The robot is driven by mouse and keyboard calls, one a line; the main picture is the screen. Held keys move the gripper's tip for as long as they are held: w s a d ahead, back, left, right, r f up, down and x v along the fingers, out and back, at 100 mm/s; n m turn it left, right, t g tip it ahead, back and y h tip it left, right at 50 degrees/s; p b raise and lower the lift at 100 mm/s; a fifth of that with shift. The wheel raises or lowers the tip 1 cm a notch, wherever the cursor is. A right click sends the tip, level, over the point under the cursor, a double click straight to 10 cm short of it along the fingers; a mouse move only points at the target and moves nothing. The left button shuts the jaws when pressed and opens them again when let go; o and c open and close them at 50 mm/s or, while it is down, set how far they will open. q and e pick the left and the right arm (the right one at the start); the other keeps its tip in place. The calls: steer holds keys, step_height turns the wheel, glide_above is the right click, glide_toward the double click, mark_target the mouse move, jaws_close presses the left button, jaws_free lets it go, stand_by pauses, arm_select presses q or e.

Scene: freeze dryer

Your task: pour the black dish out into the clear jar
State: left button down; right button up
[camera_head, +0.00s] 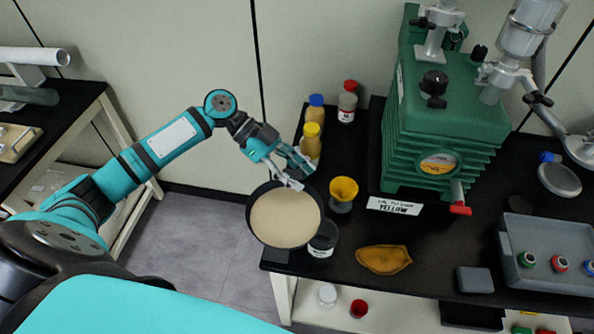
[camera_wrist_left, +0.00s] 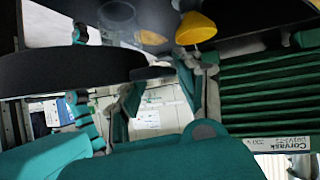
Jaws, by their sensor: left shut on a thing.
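The black dish (camera_head: 251,231) holds a flat fill of tan powder (camera_head: 285,217) and hangs at the left edge of the black bench. My left gripper (camera_head: 293,181) is shut on its far rim. The dish looks about level in the head view. In the left wrist view the dish (camera_wrist_left: 65,78) shows as a dark, edge-on shape at the left. The clear jar (camera_head: 323,240) stands on the bench just right of the dish, which partly hides it. I cannot tell what is in the jar. My right gripper is not in view.
A yellow funnel-like cup (camera_head: 343,190) stands right of the dish, also in the left wrist view (camera_wrist_left: 195,28). Bottles (camera_head: 312,142) stand behind the gripper. A green pump (camera_head: 440,130), a brown leaf-shaped piece (camera_head: 384,260) and a grey tray (camera_head: 540,278) are further right.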

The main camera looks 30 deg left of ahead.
arm_select(q)
steer(key=shift+d+r+y+p, duration=0.15)
steer(key=shift+r+y+p, duration=0.65)
steer(key=shift+p, duration=1.15)
steer(key=shift+w+d+r+n+g+y+p, duration=0.1)
steer(key=shift+d+r+n+g+y+p, duration=0.1)
steer(key=shift+y+p, duration=0.5)
steer(key=shift+d+r+n+g+y+p, duration=0.15)
steer(key=shift+y+p, duration=0.25)
steer(key=shift+p, duration=0.55)
steer(key=shift+w+d+r+g+y+p, duration=0.1)
steer(key=shift+d+r+g+y+p, duration=0.15)
steer(key=shift+r+y+p, duration=0.45)
steer(key=shift+d+r+y+p, duration=0.15)
steer(key=shift+d+y+p, duration=0.15)
steer(key=shift+y, duration=0.6)
steer(key=shift+w+d+r+n+g+y+p, duration=0.15)
steer(key=shift+d+r+n+g+y+p, duration=0.2)
steer(key=shift+y+p, duration=0.9)
steer(key=shift+w+d+r+g+y+p, duration=0.2)
steer(key=shift+d+y+p, duration=0.25)
steer(key=shift+p, duration=1.85)
